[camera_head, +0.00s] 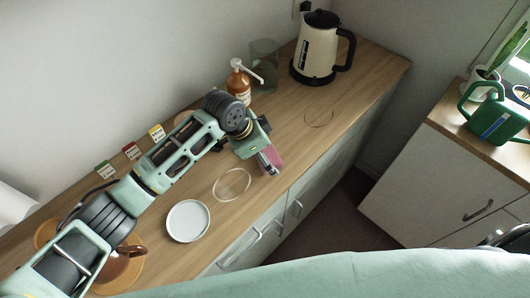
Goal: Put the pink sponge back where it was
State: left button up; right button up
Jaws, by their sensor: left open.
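The pink sponge (275,157) is on the wooden counter, right at the fingers of my left gripper (268,161). The gripper and its fingers cover part of the sponge. My left gripper is open and points down at the counter; whether its fingers touch the sponge I cannot tell. Two thin ring outlines lie on the counter: one ring (232,184) is left of and nearer than the gripper, and another ring (319,118) is to the right, in front of the kettle. Both rings look empty. My right gripper does not show.
A white saucer (188,221) lies near the front edge. A brown mug (119,267) is partly behind my left arm. An amber pump bottle (238,83), a glass (264,62) and a kettle (318,48) stand at the back. A green watering can (495,112) is on the right cabinet.

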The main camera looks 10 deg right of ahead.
pick_arm(q)
jog(key=shift+a+r, duration=0.15)
jog(key=shift+r, duration=0.3)
jog(key=b+v, duration=0.1)
jog(key=v, duration=1)
jog(key=shift+r, duration=0.15)
jog(key=shift+s, duration=0.1)
